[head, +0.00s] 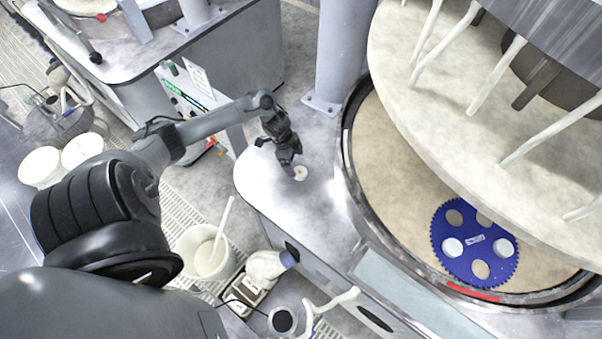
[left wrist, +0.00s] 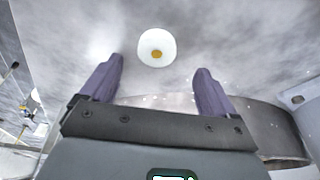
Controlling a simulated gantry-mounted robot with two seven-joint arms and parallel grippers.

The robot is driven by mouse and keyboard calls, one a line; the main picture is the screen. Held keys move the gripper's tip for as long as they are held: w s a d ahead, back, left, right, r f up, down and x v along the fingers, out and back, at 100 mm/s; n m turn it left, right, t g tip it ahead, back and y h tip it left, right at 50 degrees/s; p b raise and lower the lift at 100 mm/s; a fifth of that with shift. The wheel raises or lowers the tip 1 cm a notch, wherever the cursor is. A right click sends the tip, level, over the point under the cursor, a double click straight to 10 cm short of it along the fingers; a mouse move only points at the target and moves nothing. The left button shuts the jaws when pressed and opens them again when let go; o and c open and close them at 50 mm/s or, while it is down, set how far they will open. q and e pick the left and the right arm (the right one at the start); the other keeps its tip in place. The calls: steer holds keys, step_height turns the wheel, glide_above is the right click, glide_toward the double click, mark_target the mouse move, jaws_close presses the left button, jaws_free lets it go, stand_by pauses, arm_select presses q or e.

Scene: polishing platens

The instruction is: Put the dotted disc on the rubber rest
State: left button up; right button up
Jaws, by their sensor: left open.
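A small white disc with an orange-brown dot (head: 300,173) lies flat on the grey metal worktop. The dotted disc also shows in the left wrist view (left wrist: 157,34), just beyond the space between the fingertips. My left gripper (head: 289,164) points down close beside the disc, partly in front of it in the head view. In the left wrist view its purple fingers (left wrist: 161,66) are apart with nothing between them. A dark round pad (head: 283,320) shows at the bottom of the head view; I cannot tell whether it is the rubber rest. My right gripper is not in view.
A large round platen (head: 385,165) stands right of the worktop, with a blue toothed carrier (head: 480,224) holding two white discs. A pale upper plate (head: 440,120) overhangs it. A grey column (head: 343,50) rises behind. A white bucket (head: 190,240) stands below the worktop's left edge.

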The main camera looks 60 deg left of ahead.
mark_target(300, 172)
arm_select(q)
steer(key=shift+d+p+x, duration=0.2)
steer(key=shift+p+x, duration=0.2)
steer(key=shift+x, duration=2.45)
steer(key=shift+s+r, duration=0.1)
steer(key=c, duration=1.2)
steer(key=shift+r, duration=0.15)
